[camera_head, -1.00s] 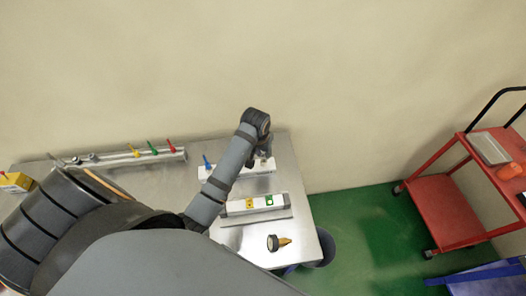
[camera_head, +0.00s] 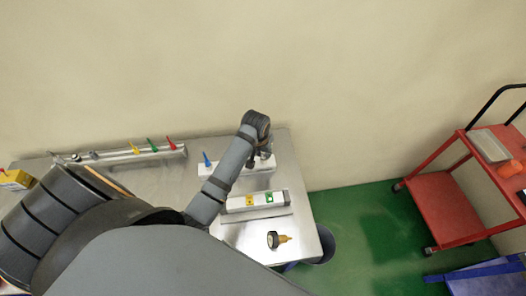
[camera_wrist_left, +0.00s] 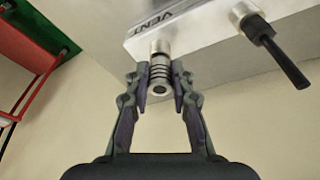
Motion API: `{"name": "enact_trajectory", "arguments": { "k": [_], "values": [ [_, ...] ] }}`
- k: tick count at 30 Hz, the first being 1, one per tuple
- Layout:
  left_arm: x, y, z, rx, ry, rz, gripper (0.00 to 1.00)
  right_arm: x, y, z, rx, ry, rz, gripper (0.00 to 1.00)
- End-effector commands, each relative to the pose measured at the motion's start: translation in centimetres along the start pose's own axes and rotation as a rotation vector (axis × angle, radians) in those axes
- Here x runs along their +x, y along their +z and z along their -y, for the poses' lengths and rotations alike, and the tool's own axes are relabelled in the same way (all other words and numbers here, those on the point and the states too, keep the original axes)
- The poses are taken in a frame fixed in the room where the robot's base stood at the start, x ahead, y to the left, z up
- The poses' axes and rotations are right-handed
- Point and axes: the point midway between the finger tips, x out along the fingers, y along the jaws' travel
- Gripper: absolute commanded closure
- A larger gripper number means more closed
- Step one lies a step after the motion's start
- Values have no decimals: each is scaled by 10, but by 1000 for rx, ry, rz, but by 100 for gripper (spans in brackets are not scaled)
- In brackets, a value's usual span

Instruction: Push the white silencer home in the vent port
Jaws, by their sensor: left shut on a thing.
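In the left wrist view, the ribbed silencer (camera_wrist_left: 158,78), pale grey-white in this light, stands in line with the metal collar of the vent port (camera_wrist_left: 160,46), its far end meeting the collar. How deep it sits cannot be told. The port is on the white block (camera_wrist_left: 205,25) lettered VENT. My left gripper (camera_wrist_left: 160,88) is shut on the silencer, one finger on each side. In the head view, my left gripper (camera_head: 265,155) is at the right part of the white block (camera_head: 235,170); the silencer is too small to make out there. My right gripper is not in view.
A second port (camera_wrist_left: 254,24) with a black stem is beside the vent port. A blue cone (camera_head: 207,159) stands at the block's left. A rail with coloured cones (camera_head: 125,157), a module with yellow and green squares (camera_head: 255,200) and a black-and-yellow part (camera_head: 277,240) are on the table.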

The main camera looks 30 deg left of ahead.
Motion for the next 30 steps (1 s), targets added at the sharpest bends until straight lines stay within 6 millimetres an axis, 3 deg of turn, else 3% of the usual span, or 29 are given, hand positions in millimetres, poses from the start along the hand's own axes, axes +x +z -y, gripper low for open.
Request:
{"name": "enact_trajectory", "arguments": {
  "k": [7,8,14,23,30],
  "values": [
    [6,2,0,0,0,2,100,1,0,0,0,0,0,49],
    [6,2,0,0,0,2,76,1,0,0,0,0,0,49],
    [6,2,0,0,0,1,51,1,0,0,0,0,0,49],
    [4,1,0,0,0,0,51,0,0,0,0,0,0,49],
    [-18,1,0,0,1,-1,51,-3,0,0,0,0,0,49]
  ]
}}
